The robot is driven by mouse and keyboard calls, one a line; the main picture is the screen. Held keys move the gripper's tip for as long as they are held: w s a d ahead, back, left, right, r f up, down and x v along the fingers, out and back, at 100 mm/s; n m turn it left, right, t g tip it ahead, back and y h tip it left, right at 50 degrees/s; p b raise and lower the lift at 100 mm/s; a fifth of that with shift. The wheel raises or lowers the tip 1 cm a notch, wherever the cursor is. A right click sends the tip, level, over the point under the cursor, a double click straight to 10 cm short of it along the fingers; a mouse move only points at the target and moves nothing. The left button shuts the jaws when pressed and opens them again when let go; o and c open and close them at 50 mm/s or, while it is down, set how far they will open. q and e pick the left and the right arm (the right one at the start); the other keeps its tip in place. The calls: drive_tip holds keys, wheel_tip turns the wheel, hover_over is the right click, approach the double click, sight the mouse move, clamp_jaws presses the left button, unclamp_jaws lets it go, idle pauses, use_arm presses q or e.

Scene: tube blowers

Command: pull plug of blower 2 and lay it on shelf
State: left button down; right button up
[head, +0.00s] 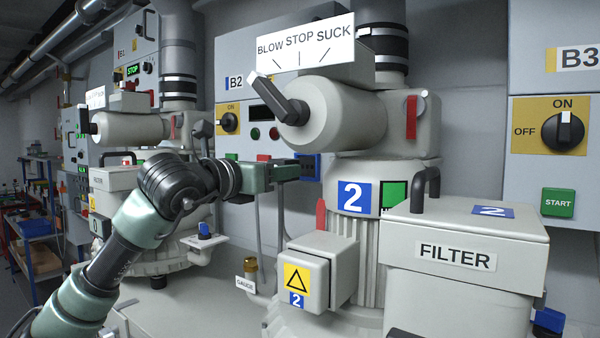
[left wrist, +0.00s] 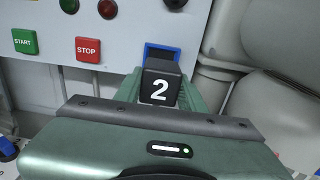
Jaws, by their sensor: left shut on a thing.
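My left gripper (head: 300,170) is at the blue socket (head: 312,167) on the B2 panel. In the left wrist view the green fingers are shut on a black plug (left wrist: 160,87) marked with a white 2. The blue socket frame (left wrist: 164,51) shows right behind the plug. I cannot tell how far the plug sits in it. In the head view the gripper hides the plug. Blower 2 (head: 350,235) stands right of the gripper. My right gripper is not in view.
The blower's lever (head: 275,95) and round housing (head: 340,115) jut out above the gripper. A FILTER box (head: 470,250) stands at the front right. Start (left wrist: 25,41) and stop (left wrist: 88,50) buttons are left of the plug.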

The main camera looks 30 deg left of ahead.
use_arm(q)
drive_tip(key=shift+s, duration=0.45)
drive_tip(key=shift+s, duration=0.1)
drive_tip(key=s+a+b, duration=0.1)
drive_tip(key=s+b, duration=0.5)
drive_tip(key=s, duration=0.9)
drive_tip(key=shift+s+a, duration=0.15)
drive_tip(key=shift+s, duration=0.15)
idle(0.7)
drive_tip(key=shift+w+a, duration=0.1)
drive_tip(key=a+b, duration=0.2)
drive_tip(key=a, duration=1)
drive_tip(key=shift+w+a, duration=0.15)
drive_tip(key=shift+w, duration=0.3)
idle(0.4)
